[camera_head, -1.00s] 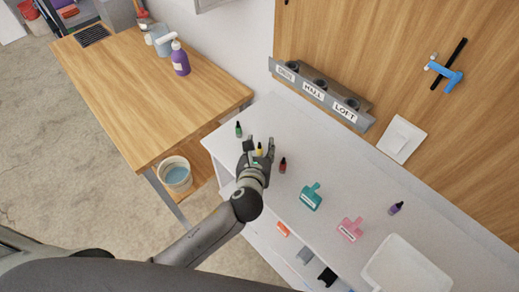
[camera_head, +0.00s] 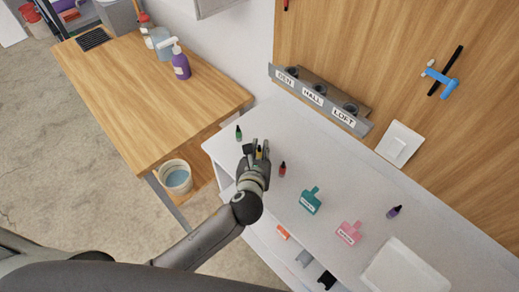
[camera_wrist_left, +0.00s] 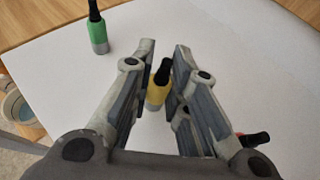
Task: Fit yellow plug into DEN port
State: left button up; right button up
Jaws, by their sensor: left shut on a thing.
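The yellow plug (camera_head: 259,153) with a black tip stands on the white counter. In the left wrist view the yellow plug (camera_wrist_left: 157,95) is between the fingers of my left gripper (camera_head: 257,150), which are shut on it. The same left gripper (camera_wrist_left: 160,70) has a finger on each side of it. The DEN port (camera_head: 292,71) is a dark round socket above the DEN label (camera_head: 285,77), at the left end of a grey bracket on the wooden panel. The HALL (camera_head: 320,88) and LOFT (camera_head: 350,107) ports are to its right. My right gripper is not in view.
A green plug (camera_head: 238,132) and a red plug (camera_head: 282,169) stand close on either side of my left gripper. Teal (camera_head: 310,200) and pink (camera_head: 349,233) tagged pieces, a purple plug (camera_head: 394,212) and a white tray (camera_head: 405,270) lie to the right.

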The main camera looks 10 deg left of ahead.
pick_arm(q)
notch_tip(320, 180, up, 3)
jog(key=p, duration=0.3)
pick_arm(e)
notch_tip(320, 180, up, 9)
jog(key=p, duration=0.6)
pick_arm(q)
jog(key=s+d+r+b, duration=0.1)
jog(key=s+d+r, duration=0.1)
jog(key=s+r, duration=0.4)
jog(key=s+d+r+b, duration=0.1)
jog(key=s+d+r, duration=0.2)
jog(key=s, duration=0.4)
pick_arm(e)
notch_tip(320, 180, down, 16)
jog(key=b, duration=1.4)
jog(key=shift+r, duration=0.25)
pick_arm(q)
jog(key=w+a+n+g+y, duration=0.1)
jog(key=w+a+n+y, duration=0.2)
jog(key=a, duration=1)
jog(key=shift+a+f+n+g+y, duration=0.2)
jog(key=shift+f+n+g+y, duration=0.15)
jog(key=shift+n+y, duration=0.7)
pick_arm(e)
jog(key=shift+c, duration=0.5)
